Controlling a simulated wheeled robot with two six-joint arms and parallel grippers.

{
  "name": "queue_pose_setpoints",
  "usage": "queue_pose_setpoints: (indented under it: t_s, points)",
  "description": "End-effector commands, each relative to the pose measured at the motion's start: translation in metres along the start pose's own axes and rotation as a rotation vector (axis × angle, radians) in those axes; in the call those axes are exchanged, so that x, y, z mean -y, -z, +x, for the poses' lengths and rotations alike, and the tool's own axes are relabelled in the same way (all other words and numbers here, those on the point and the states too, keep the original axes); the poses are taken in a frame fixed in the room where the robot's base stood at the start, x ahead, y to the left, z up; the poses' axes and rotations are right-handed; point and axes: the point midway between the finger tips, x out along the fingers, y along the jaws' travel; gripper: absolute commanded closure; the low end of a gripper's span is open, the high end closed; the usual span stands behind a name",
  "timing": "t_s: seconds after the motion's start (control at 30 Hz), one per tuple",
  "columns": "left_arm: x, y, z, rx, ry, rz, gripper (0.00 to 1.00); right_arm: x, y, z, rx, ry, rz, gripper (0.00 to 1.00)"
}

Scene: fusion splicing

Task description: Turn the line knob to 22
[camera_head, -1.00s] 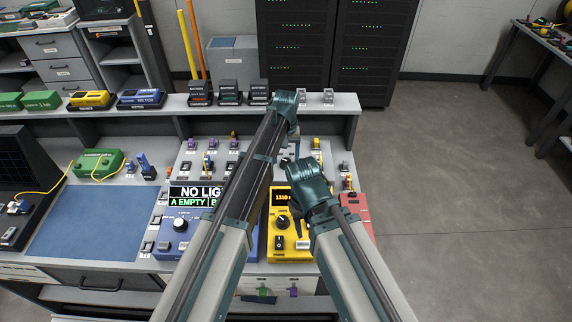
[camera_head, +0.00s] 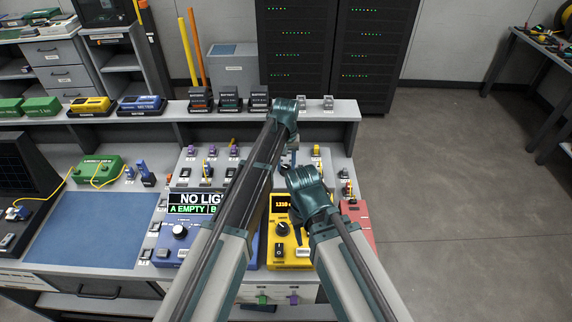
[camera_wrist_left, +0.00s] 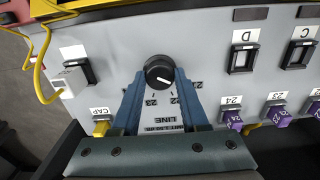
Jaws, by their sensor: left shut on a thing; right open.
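The line knob (camera_wrist_left: 159,72) is a round black knob with a white pointer mark on the grey panel. In the left wrist view its LINE label and numbers read upside down. The pointer mark is toward the lower right of that view, near the printed numbers. My left gripper (camera_wrist_left: 160,80) is shut on the knob, with one blue finger at each side.
A blue meter (camera_head: 181,231) reads "NO LIG…", partly hidden by my left arm. A red box (camera_head: 358,216) is right of my right wrist. Purple and yellow plugs surround the knob panel. A blue mat (camera_head: 88,228) lies clear on the left.

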Motion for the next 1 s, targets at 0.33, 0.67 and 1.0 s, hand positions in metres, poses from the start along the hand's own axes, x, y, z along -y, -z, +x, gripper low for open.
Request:
queue_pose_setpoints:
  t_s: [0.33,0.67,1.0]
  points:
    - [0.0,-0.0001,0.0001,0.0,0.0,0.189,1.0,0.0,0.0,0.0001,0.0,0.0,0.0,0.5]
    - [0.0,-0.0002,0.0001,0.0,0.0,0.449,1.0,0.0,0.0,0.0001,0.0,0.0,0.0,0.5]
    - [0.0,-0.0002,0.0001,0.0,0.0,0.628,1.0,0.0,0.0,0.0001,0.0,0.0,0.0,0.5]
